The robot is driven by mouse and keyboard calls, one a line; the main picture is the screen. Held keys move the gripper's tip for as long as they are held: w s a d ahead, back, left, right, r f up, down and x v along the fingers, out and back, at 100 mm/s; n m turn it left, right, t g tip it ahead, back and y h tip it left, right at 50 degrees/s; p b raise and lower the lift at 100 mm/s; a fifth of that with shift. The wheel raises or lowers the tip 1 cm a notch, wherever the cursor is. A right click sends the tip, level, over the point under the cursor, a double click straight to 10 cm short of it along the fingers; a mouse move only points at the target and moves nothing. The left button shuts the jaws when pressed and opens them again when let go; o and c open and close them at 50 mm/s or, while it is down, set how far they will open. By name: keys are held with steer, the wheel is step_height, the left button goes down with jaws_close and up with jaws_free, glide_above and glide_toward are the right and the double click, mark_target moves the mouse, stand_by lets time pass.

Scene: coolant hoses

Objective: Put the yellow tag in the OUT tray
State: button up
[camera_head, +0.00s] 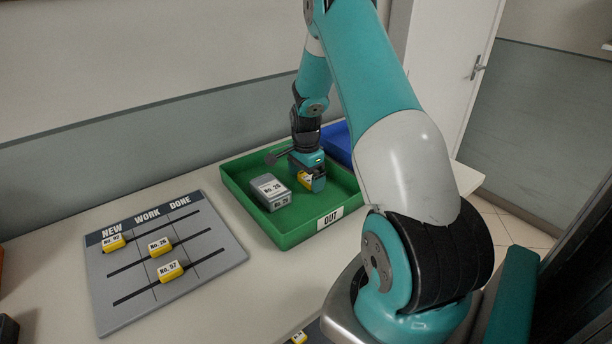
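The green OUT tray (287,238) stands on the table, with a white "OUT" label on its front wall. My gripper (308,182) points down inside the tray, toward its right half. A grey box (270,192) marked "No. 28" lies in the tray, left of my gripper.
A grey board (205,262) headed NEW, WORK, DONE lies left of the tray and carries yellow tags (170,271). A blue tray (338,143) is behind the green one. Another yellow piece (299,338) shows at the bottom edge.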

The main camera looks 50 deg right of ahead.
mark_target(306, 178)
step_height(306, 178, up, 12)
steer(key=b, duration=0.3)
steer(key=a+r+n, duration=0.3)
steer(key=a+n, duration=0.1)
steer(key=a, duration=0.3)
steer(key=a+r+n, duration=0.2)
steer(key=a+n, duration=0.1)
steer(key=a, duration=0.5)
steer(key=s+a+r+n+y, duration=0.1)
steer(key=s+a+r+n, duration=0.1)
steer(key=s+a+n, duration=0.6)
steer(key=s+a+r+n+y, duration=0.25)
steer(key=a+n, duration=0.25)
steer(key=a, duration=0.7)
steer(key=s+a+n, duration=0.6)
steer(key=s+n, duration=0.1)
steer(key=s, duration=0.3)
steer(key=shift+a+r+n+y, duration=0.15)
steer(key=shift+r+n+y, duration=0.1)
steer(key=shift+n+y, duration=0.15)
